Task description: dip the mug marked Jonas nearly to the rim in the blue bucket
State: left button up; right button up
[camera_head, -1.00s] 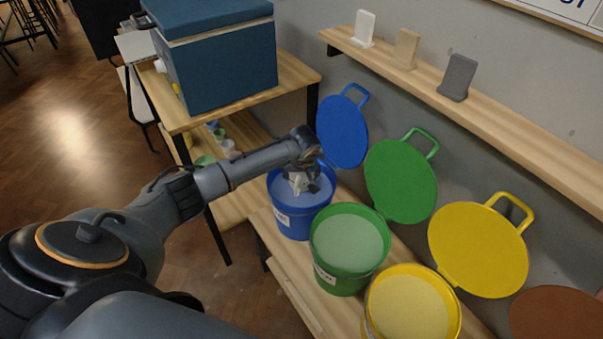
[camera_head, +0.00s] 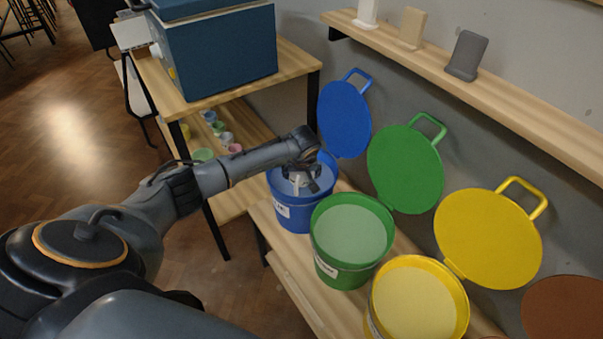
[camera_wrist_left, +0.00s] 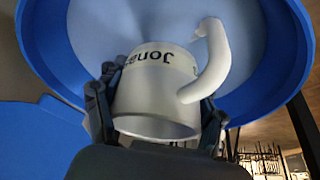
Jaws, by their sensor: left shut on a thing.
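The white mug marked Jonas (camera_wrist_left: 150,92) is in my left gripper (camera_wrist_left: 156,108). One finger is on each side of it, and its curved handle points away at the right in the wrist view. In the head view my left gripper (camera_head: 302,181) reaches into the mouth of the blue bucket (camera_head: 292,217), with a small white part of the mug showing. Pale blue glaze (camera_wrist_left: 105,25) fills the wrist view behind the mug. I cannot tell how deep the mug is in the glaze. My right gripper is not in view.
The green bucket (camera_head: 340,272) and yellow bucket (camera_head: 462,307) stand beside the blue one. Blue (camera_head: 344,120), green (camera_head: 405,168) and yellow (camera_head: 487,240) lids lean behind. A blue box-shaped kiln (camera_head: 220,52) stands on a table at the left.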

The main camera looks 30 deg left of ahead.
pick_arm(q)
notch_tip(320, 180, down, 3)
jog(key=shift+r+b, duration=0.15)
jog(key=shift+b, duration=0.8)
jog(key=shift+f+b, duration=0.75)
jog(key=shift+f, duration=0.1)
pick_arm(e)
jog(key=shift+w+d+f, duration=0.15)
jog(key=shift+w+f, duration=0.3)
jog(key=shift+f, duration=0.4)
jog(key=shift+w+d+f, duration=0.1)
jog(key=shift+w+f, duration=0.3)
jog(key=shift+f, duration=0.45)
pick_arm(q)
jog(key=shift+f, duration=0.1)
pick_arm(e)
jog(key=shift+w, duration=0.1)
pick_arm(q)
jog(key=shift+d+f, duration=0.1)
jog(key=shift+f, duration=0.05)
jog(key=shift+f+b, duration=0.1)
jog(key=shift+b, duration=0.3)
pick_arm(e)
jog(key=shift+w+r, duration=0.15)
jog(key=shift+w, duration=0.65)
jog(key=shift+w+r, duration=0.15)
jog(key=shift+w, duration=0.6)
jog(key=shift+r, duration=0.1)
